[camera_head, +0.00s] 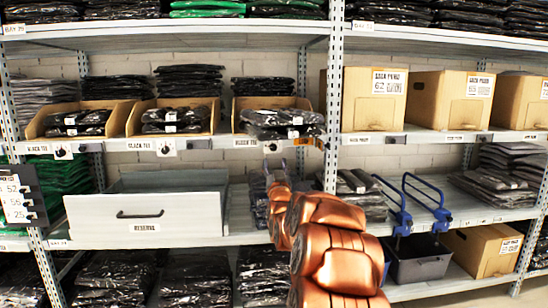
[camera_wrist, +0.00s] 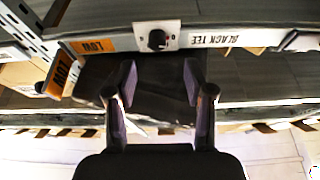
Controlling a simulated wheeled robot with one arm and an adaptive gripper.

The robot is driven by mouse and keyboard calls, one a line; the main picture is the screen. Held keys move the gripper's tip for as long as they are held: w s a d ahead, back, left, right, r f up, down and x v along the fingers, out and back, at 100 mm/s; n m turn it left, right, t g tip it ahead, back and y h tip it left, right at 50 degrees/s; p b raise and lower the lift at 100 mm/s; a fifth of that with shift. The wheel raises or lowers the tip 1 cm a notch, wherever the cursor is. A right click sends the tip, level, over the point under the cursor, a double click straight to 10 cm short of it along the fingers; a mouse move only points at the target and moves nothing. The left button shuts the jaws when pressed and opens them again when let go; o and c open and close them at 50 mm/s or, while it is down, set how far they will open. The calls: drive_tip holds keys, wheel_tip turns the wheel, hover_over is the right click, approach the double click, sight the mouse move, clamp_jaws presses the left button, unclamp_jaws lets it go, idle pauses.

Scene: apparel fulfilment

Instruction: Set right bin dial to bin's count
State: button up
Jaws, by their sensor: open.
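The right bin (camera_head: 243,106) is an open cardboard bin on the middle shelf, holding several dark bagged garments (camera_head: 283,119) that bulge over its front. Its dial (camera_wrist: 157,40), a black knob with a small reddish mark on a white plate, is on the shelf edge beside an upside-down BLACK TEE label (camera_wrist: 209,40) in the wrist view. The dial's setting is too small to read. My gripper (camera_head: 276,166) is just below that shelf edge. In the wrist view my gripper (camera_wrist: 160,75) is open and empty, its fingers either side of the dial's line, apart from it.
Orange LOW tags (camera_wrist: 93,46) are beside the dial, one sticking out (camera_wrist: 61,76). Two other bins (camera_head: 75,118) (camera_head: 172,117) stand to the left. A pulled-out white RESERVE drawer (camera_head: 100,215) is below left. Cardboard boxes (camera_head: 437,98) stand right of the upright post (camera_head: 334,90).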

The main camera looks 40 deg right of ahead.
sight(273, 149)
drive_tip(key=shift+b+x, duration=0.4)
drive_tip(key=shift+x, duration=1.65)
drive_tip(key=shift+w+d+r+h, duration=0.3)
drive_tip(key=shift+w+d+r, duration=0.15)
drive_tip(key=shift+d, duration=0.15)
drive_tip(key=shift+b+x, duration=0.35)
drive_tip(key=shift+x, duration=0.7)
clamp_jaws()
